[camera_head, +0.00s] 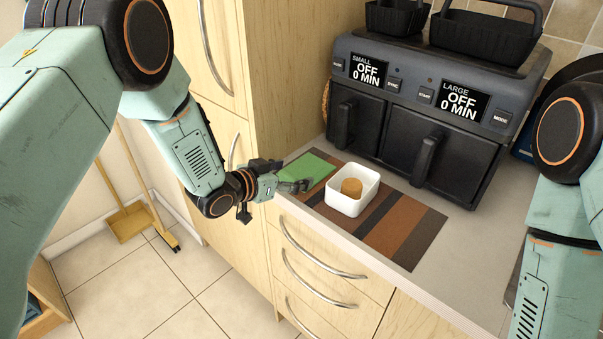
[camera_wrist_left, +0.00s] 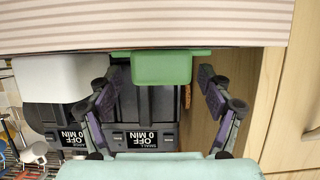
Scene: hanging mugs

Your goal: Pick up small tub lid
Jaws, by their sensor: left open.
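The small tub lid (camera_head: 311,166) is a flat green piece on the left end of the striped mat, near the counter's front edge. My left gripper (camera_head: 283,178) is open at the lid's near side. In the left wrist view, the green lid (camera_wrist_left: 162,68) shows between the two spread fingers of the left gripper (camera_wrist_left: 152,80), with a gap on each side. The white tub (camera_head: 339,203) stands right of the lid with a round brown item (camera_head: 351,187) inside. My right arm enters at the right, but its gripper is out of view.
A brown striped mat (camera_head: 425,229) lies under the tub on the counter (camera_head: 468,233). A dark two-drawer air fryer (camera_head: 425,110) stands behind, with black baskets (camera_head: 485,35) on top. A tall wooden cabinet (camera_head: 290,75) rises left of it. Drawers with handles lie below the counter.

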